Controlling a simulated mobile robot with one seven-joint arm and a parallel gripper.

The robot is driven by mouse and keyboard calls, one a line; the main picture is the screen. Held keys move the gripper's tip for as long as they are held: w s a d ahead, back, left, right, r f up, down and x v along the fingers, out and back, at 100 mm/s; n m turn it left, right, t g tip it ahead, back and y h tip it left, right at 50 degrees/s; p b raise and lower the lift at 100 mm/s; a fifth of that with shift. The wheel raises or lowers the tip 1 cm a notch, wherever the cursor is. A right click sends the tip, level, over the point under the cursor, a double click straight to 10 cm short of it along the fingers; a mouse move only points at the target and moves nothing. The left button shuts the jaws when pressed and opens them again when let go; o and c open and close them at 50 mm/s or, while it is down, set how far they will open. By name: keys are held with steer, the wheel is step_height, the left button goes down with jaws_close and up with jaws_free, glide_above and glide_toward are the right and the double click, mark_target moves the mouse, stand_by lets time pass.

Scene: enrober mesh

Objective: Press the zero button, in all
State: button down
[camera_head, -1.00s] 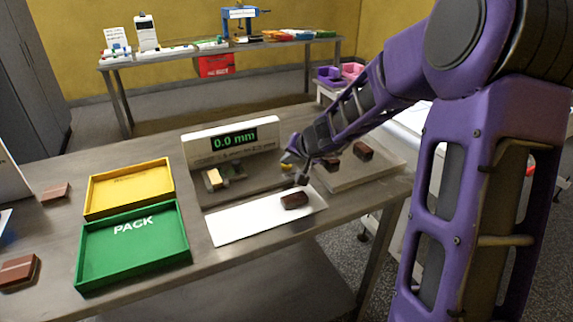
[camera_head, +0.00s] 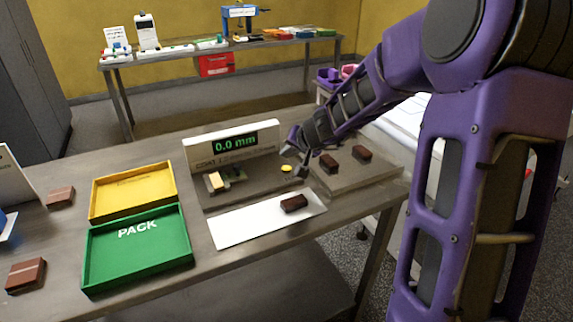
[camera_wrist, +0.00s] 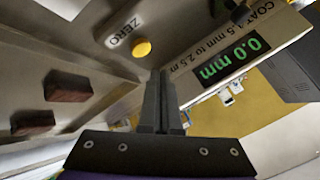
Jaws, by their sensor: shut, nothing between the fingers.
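The zero button is a round yellow button (camera_head: 287,168) on the gauge base, right of the gauge. In the wrist view the yellow button (camera_wrist: 141,48) sits beside a ZERO label (camera_wrist: 123,31). My gripper (camera_head: 302,168) is shut and empty, close to the button on its right. In the wrist view its closed fingertips (camera_wrist: 158,73) point toward the button, a little off to one side, with a small gap in the picture. I cannot tell the height gap. The gauge display (camera_head: 235,142) reads 0.0 mm.
A dark chocolate piece (camera_head: 294,203) lies on a white sheet (camera_head: 240,228) in front. Two more pieces (camera_head: 329,163) lie on the raised plate (camera_head: 350,178) at right. A yellow tray (camera_head: 132,190) and a green PACK tray (camera_head: 137,255) stand at left.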

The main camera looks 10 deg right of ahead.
mark_target(288, 171)
step_height(288, 171, up, 4)
steer(key=shift+f+p, duration=0.25)
steer(key=shift+p, duration=0.85)
